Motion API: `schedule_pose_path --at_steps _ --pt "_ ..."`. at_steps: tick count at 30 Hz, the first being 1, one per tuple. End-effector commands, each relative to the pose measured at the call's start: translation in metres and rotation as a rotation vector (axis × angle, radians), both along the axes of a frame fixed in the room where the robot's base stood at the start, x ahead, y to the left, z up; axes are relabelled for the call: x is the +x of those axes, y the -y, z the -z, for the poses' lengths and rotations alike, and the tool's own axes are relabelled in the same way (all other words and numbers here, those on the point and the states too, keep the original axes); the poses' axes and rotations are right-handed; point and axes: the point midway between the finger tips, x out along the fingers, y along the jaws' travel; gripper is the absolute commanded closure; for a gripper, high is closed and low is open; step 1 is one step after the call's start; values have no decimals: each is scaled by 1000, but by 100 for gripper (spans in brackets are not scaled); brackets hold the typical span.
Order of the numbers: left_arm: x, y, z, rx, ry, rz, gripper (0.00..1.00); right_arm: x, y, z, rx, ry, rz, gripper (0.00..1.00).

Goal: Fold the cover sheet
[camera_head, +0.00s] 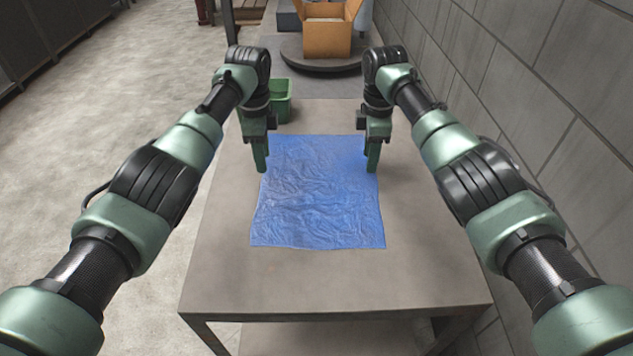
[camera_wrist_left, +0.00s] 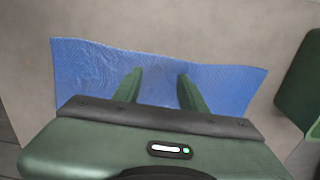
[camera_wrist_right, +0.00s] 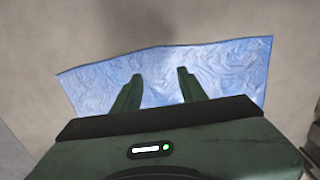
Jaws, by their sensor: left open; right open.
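The blue cover sheet (camera_head: 318,205) lies spread out and wrinkled on the table, roughly a rectangle. My left gripper (camera_head: 261,168) points down at the sheet's left edge, towards its far end. In the left wrist view its two fingers (camera_wrist_left: 160,72) are apart over the blue sheet (camera_wrist_left: 90,72), with nothing seen between them but sheet. My right gripper (camera_head: 372,168) points down at the sheet's right edge, also towards the far end. In the right wrist view its fingers (camera_wrist_right: 160,74) are apart over the sheet (camera_wrist_right: 225,65). Whether the fingertips touch the sheet I cannot tell.
The grey table (camera_head: 330,283) has bare room in front of the sheet and on both sides. A green bin (camera_head: 281,104) stands behind my left gripper. Farther back, a cardboard box (camera_head: 328,38) sits on a dark round platform (camera_head: 310,64). A block wall (camera_head: 560,80) runs along the right.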

Motion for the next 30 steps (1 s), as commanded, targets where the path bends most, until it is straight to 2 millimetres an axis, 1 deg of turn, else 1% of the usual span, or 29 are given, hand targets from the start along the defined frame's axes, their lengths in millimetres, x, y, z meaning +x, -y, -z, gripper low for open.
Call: schedule_pose_path --at_steps 1,6,12,26,27,30 --pt "-1 0 10 1 -4 0 58 -1 0 10 -1 -3 0 58" --pt "-1 0 36 1 -4 -1 58 -1 0 36 -1 -2 1 58" --pt "0 0 55 1 -1 -1 58 0 0 55 0 0 1 58" --pt "0 0 63 0 0 -1 58 0 0 63 0 0 1 58" --pt "0 0 62 0 1 -1 60 0 0 62 0 1 1 60" --pt "0 0 62 0 0 -2 73 0 0 62 0 0 1 74"
